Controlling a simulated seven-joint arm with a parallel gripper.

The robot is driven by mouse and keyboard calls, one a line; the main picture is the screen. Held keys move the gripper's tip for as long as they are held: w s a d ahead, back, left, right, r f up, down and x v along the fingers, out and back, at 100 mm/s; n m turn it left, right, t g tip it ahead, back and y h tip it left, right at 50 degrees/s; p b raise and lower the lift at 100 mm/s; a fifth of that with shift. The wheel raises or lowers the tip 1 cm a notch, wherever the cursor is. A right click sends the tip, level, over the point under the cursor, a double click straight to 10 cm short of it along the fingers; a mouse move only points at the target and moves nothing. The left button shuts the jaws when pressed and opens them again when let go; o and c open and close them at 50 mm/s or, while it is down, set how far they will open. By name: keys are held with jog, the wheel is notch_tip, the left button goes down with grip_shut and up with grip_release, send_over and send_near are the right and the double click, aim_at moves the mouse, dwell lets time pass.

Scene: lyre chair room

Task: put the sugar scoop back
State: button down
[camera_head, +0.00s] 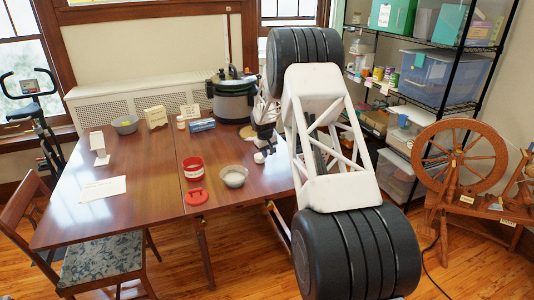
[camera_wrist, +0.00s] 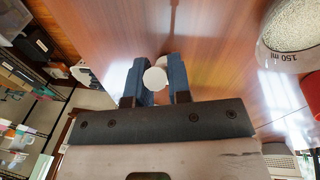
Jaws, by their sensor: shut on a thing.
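My gripper (camera_wrist: 155,80) is shut on a small white thing with a round end, which looks like the sugar scoop (camera_wrist: 154,78). The round end sits between the blue finger pads; the rest of its shape is mostly hidden. In the head view my gripper (camera_head: 264,146) is over the right part of the table, with the white thing (camera_head: 259,157) low at its tips. I cannot tell whether it touches the table. A bowl (camera_head: 234,177) of pale grains stands to the lower left of my gripper; its 150 ml mark shows in the wrist view (camera_wrist: 289,57).
A red container (camera_head: 193,169) and a red lid (camera_head: 196,197) are left of the bowl. A pressure cooker (camera_head: 233,98), a blue box (camera_head: 201,125) and a small bottle (camera_head: 181,123) stand farther back. A greenish bowl (camera_head: 125,125) is at left.

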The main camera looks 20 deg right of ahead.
jog(key=shift+f, duration=0.15)
jog(key=c, duration=1.1)
grip_release()
jog(key=shift+o, duration=0.2)
notch_tip(320, 180, up, 12)
jog(key=s+a, duration=0.1)
jog(key=shift+a, duration=0.3)
jog(key=shift+s, duration=0.15)
